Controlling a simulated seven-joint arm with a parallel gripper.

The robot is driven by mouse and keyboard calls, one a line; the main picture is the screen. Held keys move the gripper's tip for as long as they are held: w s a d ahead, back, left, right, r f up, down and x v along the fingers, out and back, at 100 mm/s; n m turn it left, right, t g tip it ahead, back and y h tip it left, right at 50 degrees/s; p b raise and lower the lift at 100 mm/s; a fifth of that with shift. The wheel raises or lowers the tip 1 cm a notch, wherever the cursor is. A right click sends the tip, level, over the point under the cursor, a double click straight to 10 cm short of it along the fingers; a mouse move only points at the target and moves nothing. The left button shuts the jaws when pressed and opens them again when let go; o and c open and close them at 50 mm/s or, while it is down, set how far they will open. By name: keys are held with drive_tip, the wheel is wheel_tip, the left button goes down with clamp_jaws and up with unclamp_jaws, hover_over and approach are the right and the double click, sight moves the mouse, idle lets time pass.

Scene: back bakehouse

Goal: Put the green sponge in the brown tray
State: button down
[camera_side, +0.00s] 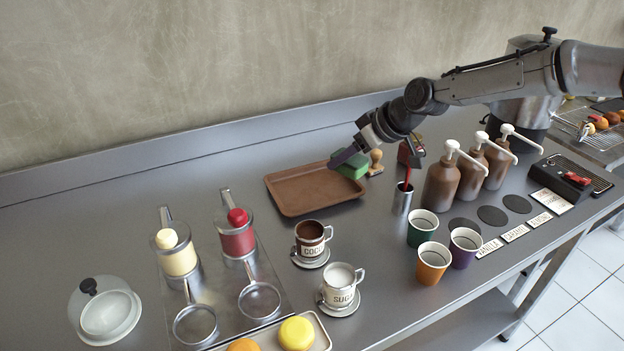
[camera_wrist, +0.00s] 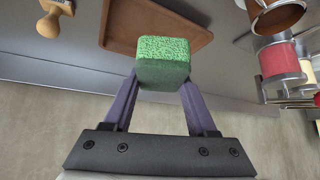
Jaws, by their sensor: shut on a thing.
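The green sponge (camera_side: 351,165) is a small block held between the fingers of my gripper (camera_side: 344,156). In the wrist view the sponge (camera_wrist: 163,60) sits between the two purple fingertips of my gripper (camera_wrist: 162,82). The brown tray (camera_side: 300,192) is a shallow rectangle on the steel counter. In the side view the sponge is at the tray's right back edge and overlaps its rim. In the wrist view the tray (camera_wrist: 118,30) lies behind the sponge. I cannot tell whether the sponge touches the tray. The tray's visible floor is empty.
A wooden stamp (camera_side: 375,162) stands just right of the sponge. A steel cup (camera_side: 402,198) and brown pump bottles (camera_side: 441,184) are further right. The cocoa cup (camera_side: 311,238) stands in front of the tray, and a red-topped canister (camera_side: 235,235) to its left.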

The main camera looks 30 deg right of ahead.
drive_tip(key=w+a+f, duration=0.1)
drive_tip(key=w+f, duration=0.1)
drive_tip(key=w, duration=0.1)
drive_tip(key=w+f, duration=0.2)
drive_tip(key=w, duration=0.1)
drive_tip(key=w+a+f, duration=0.1)
drive_tip(key=w+f, duration=0.2)
drive_tip(key=shift+w+a+f, duration=0.1)
drive_tip(key=shift+w+a, duration=0.1)
drive_tip(key=shift+a, duration=0.15)
drive_tip(key=shift+x, duration=0.8)
drive_tip(key=shift+w+d+f, duration=0.1)
drive_tip(key=shift+w+f, duration=0.05)
drive_tip(key=shift+f, duration=1.45)
drive_tip(key=shift+c, duration=1)
unclamp_jaws()
drive_tip(key=shift+f, duration=0.15)
